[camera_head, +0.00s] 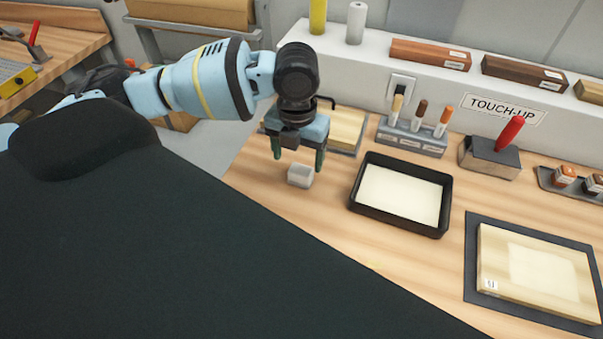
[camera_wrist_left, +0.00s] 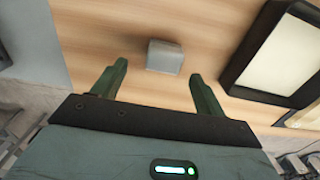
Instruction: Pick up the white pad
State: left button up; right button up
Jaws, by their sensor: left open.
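The white pad (camera_head: 301,175) is a small pale block on the wooden bench, left of the black tray. It also shows in the left wrist view (camera_wrist_left: 164,56), just beyond the fingertips and roughly midway between them. My left gripper (camera_head: 298,160) is open and empty, above and slightly behind the pad in the head view. In the left wrist view its two fingers (camera_wrist_left: 160,72) are spread wider than the pad. Whether a fingertip touches the pad cannot be told. My right gripper is not in view.
A black tray (camera_head: 446,207) with a cream inside lies right of the pad. A wooden board (camera_head: 350,130) lies behind my gripper. A marker holder (camera_head: 410,138), a grey block with a red handle (camera_head: 490,158) and a panel on a dark mat (camera_head: 471,262) are farther right.

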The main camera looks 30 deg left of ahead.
aim_at(301, 170)
pick_arm(q)
jog(key=shift+w+d+f, duration=0.1)
jog(key=shift+d+f, duration=0.05)
jog(key=shift+f, duration=1.15)
jog(key=shift+w+d+f, duration=0.1)
jog(key=shift+f, duration=1.15)
jog(key=c, duration=1.1)
jog(key=shift+r, duration=0.1)
jog(key=shift+r, duration=0.8)
jog(key=shift+s+d+r, duration=0.1)
jog(key=shift+d+r, duration=0.1)
jog(key=shift+r, duration=0.3)
jog(key=shift+s+d+r, duration=0.1)
jog(key=shift+d+r, duration=0.05)
jog(key=shift+r, duration=0.3)
jog(key=s+d, duration=0.2)
jog(key=d, duration=0.2)
jog(key=s+d+r, duration=0.1)
jog(key=s+d, duration=0.2)
jog(key=d, duration=0.1)
jog(key=s+d, duration=0.3)
jog(key=d, duration=0.2)
jog(key=shift+r, duration=0.2)
